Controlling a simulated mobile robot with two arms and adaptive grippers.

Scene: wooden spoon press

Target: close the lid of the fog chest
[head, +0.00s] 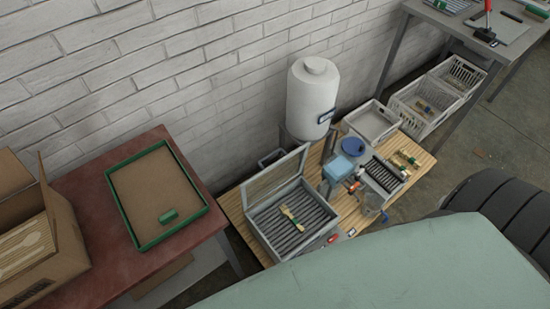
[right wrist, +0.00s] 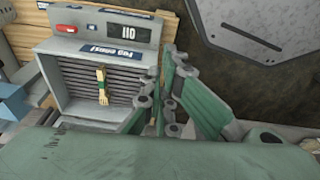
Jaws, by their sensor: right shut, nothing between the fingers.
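The fog chest (head: 254,229) is a grey box on a low wooden platform in the head view. Its framed lid (head: 276,174) stands open, raised and leaning up at the wall side. My right gripper (right wrist: 176,72) is shut and empty, appearing beside the chest's right edge. My left gripper is not in view.
A white tank (head: 312,98), a blue block (head: 341,167) and a pale tray (head: 371,124) crowd the platform beyond the chest. A red table (head: 95,262) with a green-rimmed tray (head: 117,192) stands left. A brick wall (head: 150,75) rises behind.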

